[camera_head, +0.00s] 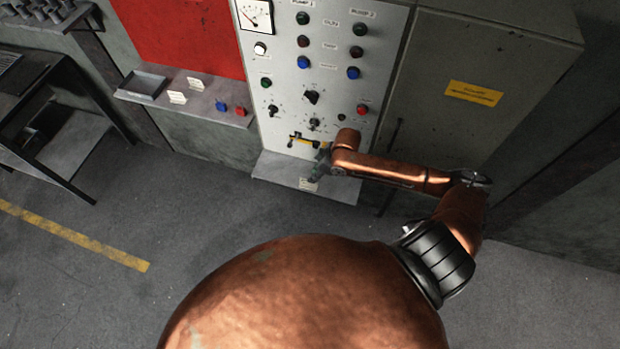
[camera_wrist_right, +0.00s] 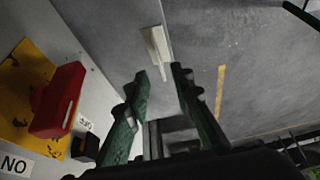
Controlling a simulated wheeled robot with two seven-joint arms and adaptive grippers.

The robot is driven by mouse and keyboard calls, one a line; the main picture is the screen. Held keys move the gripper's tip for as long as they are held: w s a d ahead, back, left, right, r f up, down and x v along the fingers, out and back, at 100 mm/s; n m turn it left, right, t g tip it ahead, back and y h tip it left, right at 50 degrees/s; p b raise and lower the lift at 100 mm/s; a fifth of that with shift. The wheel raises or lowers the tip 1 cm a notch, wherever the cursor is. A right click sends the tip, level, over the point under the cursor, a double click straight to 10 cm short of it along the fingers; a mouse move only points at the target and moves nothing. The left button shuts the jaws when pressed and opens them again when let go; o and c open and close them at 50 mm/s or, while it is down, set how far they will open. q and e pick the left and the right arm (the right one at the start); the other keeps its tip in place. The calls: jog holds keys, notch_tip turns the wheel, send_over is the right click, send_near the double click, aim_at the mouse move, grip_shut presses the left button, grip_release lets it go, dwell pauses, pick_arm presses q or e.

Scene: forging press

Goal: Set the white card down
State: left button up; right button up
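The white card (camera_head: 308,184) stands on the grey ledge (camera_head: 270,170) at the foot of the control panel. In the right wrist view the card (camera_wrist_right: 155,45) is just beyond my fingertips, in line with the gap between them. My right gripper (camera_head: 318,172) is close above the card in the head view. In the right wrist view its two green fingers (camera_wrist_right: 159,71) are apart, with no object clearly held between them. The card's lower end is close to the tips; I cannot tell whether it touches them. My left gripper is not in view.
A red switch handle (camera_wrist_right: 57,100) on a yellow plate is close beside the right gripper. The control panel (camera_head: 285,90) carries several buttons and knobs. A shelf (camera_head: 190,105) at left holds a tray, two white cards, and blue and red pieces. The floor ahead is clear.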

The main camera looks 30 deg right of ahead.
jog(key=v, duration=0.6)
jog(key=shift+f, duration=0.1)
